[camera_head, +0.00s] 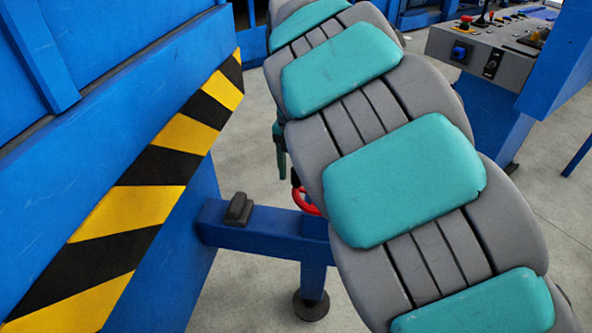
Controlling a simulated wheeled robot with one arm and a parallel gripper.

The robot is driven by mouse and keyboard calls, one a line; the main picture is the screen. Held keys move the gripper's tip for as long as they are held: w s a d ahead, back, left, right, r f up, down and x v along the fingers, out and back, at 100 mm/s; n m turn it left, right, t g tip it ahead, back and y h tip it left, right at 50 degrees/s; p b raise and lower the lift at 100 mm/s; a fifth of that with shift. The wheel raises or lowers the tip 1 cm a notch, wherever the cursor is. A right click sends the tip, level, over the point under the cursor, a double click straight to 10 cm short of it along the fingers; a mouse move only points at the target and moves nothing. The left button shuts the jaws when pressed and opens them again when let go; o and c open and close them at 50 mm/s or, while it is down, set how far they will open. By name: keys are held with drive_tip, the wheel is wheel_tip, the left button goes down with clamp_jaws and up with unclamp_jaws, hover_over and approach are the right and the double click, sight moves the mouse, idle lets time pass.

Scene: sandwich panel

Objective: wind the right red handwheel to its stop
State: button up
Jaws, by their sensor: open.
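A red handwheel (302,201) shows in the head view just left of my arm, above the blue crossbeam. Only a small curved part of its rim is visible. My grey and teal arm covers the rest, so I cannot tell its angle or whether it is the right one of several. My gripper is not clearly visible. A narrow dark green part and a small dark piece show above the wheel at my arm's left edge, but I cannot tell what they are. I cannot see whether anything touches the wheel.
A blue machine wall with a yellow and black striped edge (150,165) stands at left. A blue crossbeam (262,232) with a black block (239,209) juts from it on a footed post. A grey control panel (490,48) stands at upper right. Bare floor lies between.

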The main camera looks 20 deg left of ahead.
drive_tip(key=shift+f, duration=0.2)
clamp_jaws()
idle(0.4)
